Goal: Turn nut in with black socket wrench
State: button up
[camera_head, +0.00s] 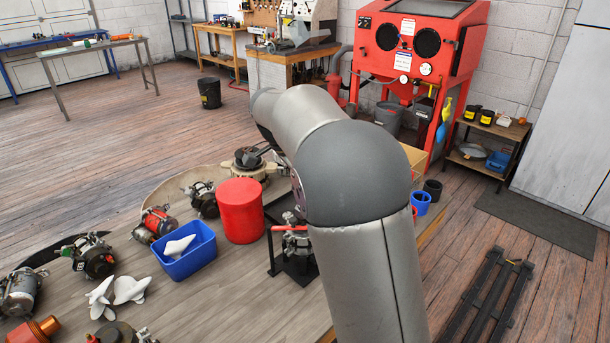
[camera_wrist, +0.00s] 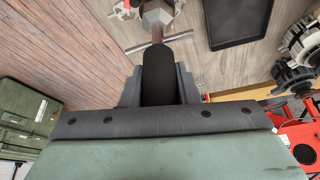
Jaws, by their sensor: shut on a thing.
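In the wrist view my gripper (camera_wrist: 158,88) is shut on the black handle of the socket wrench (camera_wrist: 157,66). A metal shaft runs up from the handle to a hexagonal metal head at the top edge of the view. I cannot make out the nut, nor tell whether the wrench touches it. In the head view my arm hides my gripper and the wrench. An alternator (camera_head: 297,243) sits in a black stand with a red bar, partly behind my arm.
A red canister (camera_head: 240,210), a blue bin (camera_head: 187,252) with a white piece, and several alternators (camera_head: 155,224) crowd the wooden bench left of my arm. The wrist view shows a black tray (camera_wrist: 238,20) at upper right and green cases (camera_wrist: 28,115) at left.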

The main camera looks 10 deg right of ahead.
jog(key=m, duration=0.1)
jog(key=m+g+p, duration=0.1)
jog(key=m, duration=0.1)
jog(key=shift+r+m, duration=0.2)
jog(key=shift+m, duration=0.1)
jog(key=shift+s+f+m+g, duration=0.1)
jog(key=shift+f+m+g, duration=0.05)
jog(key=shift+m+g, duration=0.3)
jog(key=shift+r+m+g+p, duration=0.3)
jog(key=shift+m+g+p, duration=0.05)
jog(key=shift+m+p, duration=0.8)
jog(key=shift+m+g+p, duration=0.4)
jog(key=shift+m+p, duration=0.45)
jog(key=shift+m, duration=0.15)
jog(key=m, duration=0.1)
jog(key=m+y+p, duration=0.1)
jog(key=shift+s+f+m+g, duration=0.15)
jog(key=shift+m+g, duration=0.15)
jog(key=shift+g, duration=0.1)
jog(key=shift+f, duration=0.2)
jog(key=shift+r, duration=0.2)
